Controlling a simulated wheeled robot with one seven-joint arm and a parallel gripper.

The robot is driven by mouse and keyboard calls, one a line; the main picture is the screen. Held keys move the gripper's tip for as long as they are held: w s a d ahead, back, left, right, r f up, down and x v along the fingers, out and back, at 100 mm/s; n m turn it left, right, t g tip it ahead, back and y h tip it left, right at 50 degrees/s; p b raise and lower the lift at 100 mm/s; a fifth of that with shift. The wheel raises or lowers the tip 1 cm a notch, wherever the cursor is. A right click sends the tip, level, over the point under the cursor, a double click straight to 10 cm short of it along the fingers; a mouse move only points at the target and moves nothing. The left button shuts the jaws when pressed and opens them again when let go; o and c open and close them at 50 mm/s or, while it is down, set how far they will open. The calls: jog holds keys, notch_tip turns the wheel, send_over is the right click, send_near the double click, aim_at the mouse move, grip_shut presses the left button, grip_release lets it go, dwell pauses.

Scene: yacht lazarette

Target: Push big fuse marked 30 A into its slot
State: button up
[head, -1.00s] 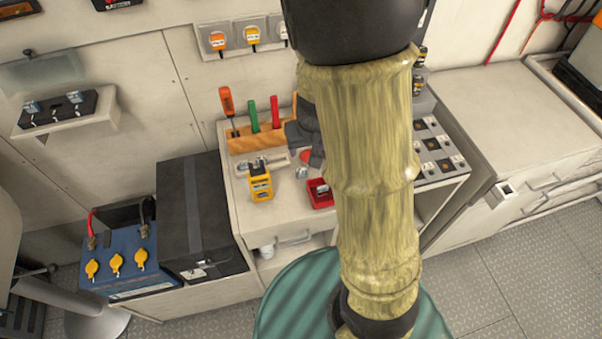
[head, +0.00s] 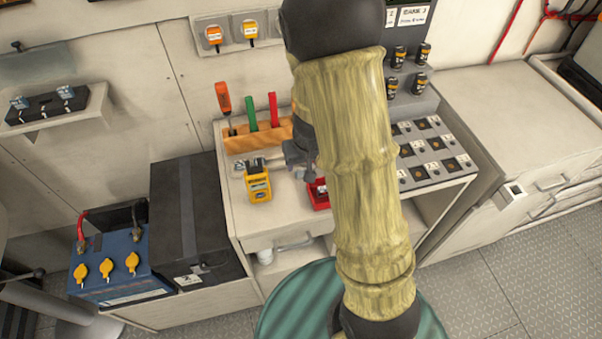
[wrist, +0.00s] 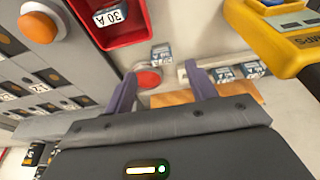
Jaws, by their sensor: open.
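A fuse marked 30 A (wrist: 110,14) lies in a red tray (wrist: 118,34) at the top of the wrist view. In the head view the red tray (head: 320,196) is partly hidden by my arm. My gripper (wrist: 160,74) is open and empty, its two purple fingers apart above the bench, with the tray beyond the fingertips. In the head view my gripper (head: 297,153) is partly hidden behind my arm. A black fuse holder (head: 44,108) on a wall shelf at left carries two blue-grey fuses with a gap between them. Another fuse (wrist: 161,54) lies on the bench.
A yellow meter (head: 258,185) stands left of the tray. A wooden rack (head: 245,141) holds a screwdriver and red and green tools. A switch panel (head: 436,150) is right of my arm. A battery (head: 118,268) and black box (head: 190,220) stand at lower left.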

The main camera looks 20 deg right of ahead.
aim_at(301, 170)
jog(key=b+x, duration=0.2)
jog(key=x, duration=0.3)
jog(key=shift+w+a+f, duration=0.1)
jog(key=shift+w, duration=0.05)
dwell(0.3)
jog(key=c, duration=1.1)
notch_tip(301, 170, up, 10)
jog(key=p, duration=0.5)
